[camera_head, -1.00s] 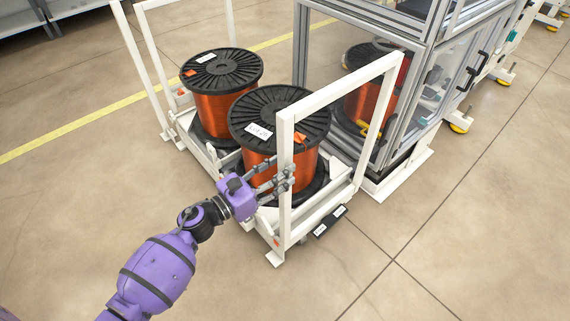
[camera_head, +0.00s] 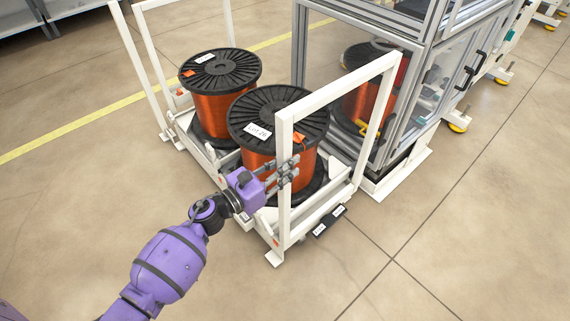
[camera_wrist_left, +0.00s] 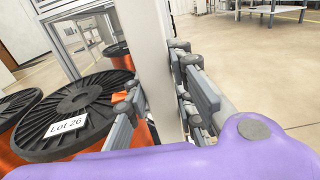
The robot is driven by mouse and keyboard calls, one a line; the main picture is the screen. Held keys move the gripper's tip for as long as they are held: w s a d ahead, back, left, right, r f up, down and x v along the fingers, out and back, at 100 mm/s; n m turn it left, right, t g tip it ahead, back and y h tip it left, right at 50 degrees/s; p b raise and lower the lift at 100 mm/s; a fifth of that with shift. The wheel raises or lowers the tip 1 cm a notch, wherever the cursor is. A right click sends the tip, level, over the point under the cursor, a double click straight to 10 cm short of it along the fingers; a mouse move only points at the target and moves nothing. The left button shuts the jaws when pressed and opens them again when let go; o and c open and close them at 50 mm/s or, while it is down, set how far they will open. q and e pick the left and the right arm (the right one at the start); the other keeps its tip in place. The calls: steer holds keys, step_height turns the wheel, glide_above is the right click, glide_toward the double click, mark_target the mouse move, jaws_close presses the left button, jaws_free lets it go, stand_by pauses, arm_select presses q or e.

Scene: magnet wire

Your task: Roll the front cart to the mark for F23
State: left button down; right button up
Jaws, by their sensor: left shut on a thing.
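The front cart is a low white frame with a tall white handle frame (camera_head: 284,215). It carries a black-flanged spool of orange wire (camera_head: 278,113) labelled Lot 26, which also shows in the left wrist view (camera_wrist_left: 72,112). My left gripper (camera_head: 284,173) is shut on the handle's near upright post; the wrist view shows its fingers on both sides of the white post (camera_wrist_left: 150,60). A black floor plate with white labels (camera_head: 329,221) lies beside the cart's right front corner; its text is too small to read. My right gripper is out of view.
A second spool (camera_head: 220,80) stands behind, beside another white upright frame (camera_head: 137,70). A glazed metal machine cabinet (camera_head: 420,110) with a spool inside stands close on the right. A yellow floor line (camera_head: 75,127) runs at the left. The front floor is clear.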

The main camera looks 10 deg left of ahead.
arm_select(q)
steer(key=shift+s, duration=0.1)
steer(key=shift+s+d+f, duration=0.1)
steer(key=shift+s+d, duration=0.3)
steer(key=shift+d, duration=0.25)
steer(key=c, duration=1.5)
jaws_free()
steer(key=shift+a, duration=0.1)
steer(key=v, duration=1.2)
